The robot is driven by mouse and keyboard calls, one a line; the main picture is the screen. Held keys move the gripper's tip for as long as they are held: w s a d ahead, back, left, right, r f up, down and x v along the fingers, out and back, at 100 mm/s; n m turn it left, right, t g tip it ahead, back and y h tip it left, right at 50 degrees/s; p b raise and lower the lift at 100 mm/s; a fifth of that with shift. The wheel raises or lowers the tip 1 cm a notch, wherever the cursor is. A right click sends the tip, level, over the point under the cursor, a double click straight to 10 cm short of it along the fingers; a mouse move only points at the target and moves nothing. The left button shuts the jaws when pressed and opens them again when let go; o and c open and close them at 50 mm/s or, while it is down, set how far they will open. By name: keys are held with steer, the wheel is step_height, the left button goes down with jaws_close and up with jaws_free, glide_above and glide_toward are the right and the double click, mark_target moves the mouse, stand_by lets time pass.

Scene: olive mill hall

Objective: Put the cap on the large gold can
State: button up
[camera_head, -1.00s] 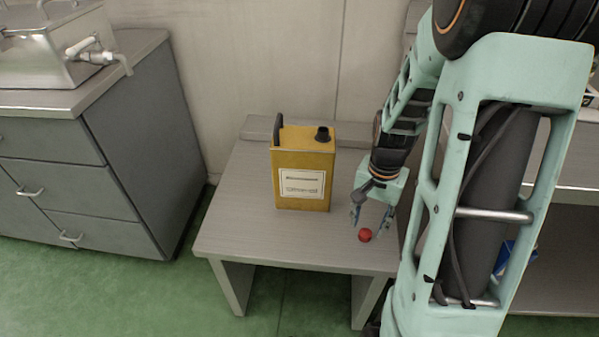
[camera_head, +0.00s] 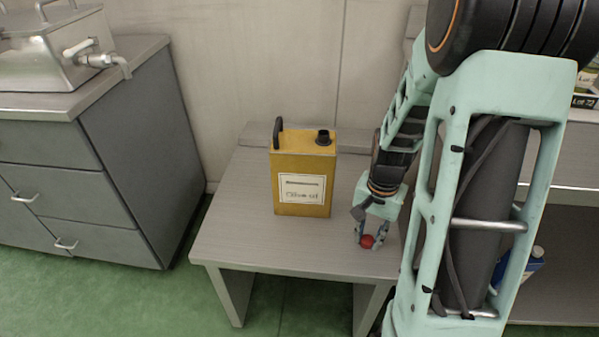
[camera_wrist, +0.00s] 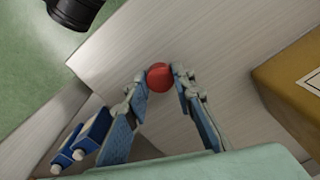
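The large gold can (camera_head: 303,172) stands upright on the low grey table, with a dark handle at its back left. Its black neck (camera_head: 323,137) at the top right is bare. The red cap (camera_head: 367,241) is near the table's front right, right of and in front of the can. It also shows in the wrist view (camera_wrist: 160,77). My gripper (camera_head: 368,240) points down with its fingertips on both sides of the cap. In the wrist view the fingertips (camera_wrist: 160,80) close against the cap with no clear gap. Whether the cap still touches the table cannot be told.
The low table (camera_head: 237,225) is clear left of the can. A grey cabinet (camera_head: 85,180) with a metal tank (camera_head: 45,50) stands at the left. A shelf with a blue container (camera_head: 533,262) is at the right, partly behind my arm.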

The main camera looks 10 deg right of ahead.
steer(key=c, duration=0.4)
steer(key=shift+o, duration=0.2)
steer(key=shift+r+p, duration=2.55)
steer(key=shift+r, duration=0.5)
step_height(320, 180, up, 6)
steer(key=p, duration=0.5)
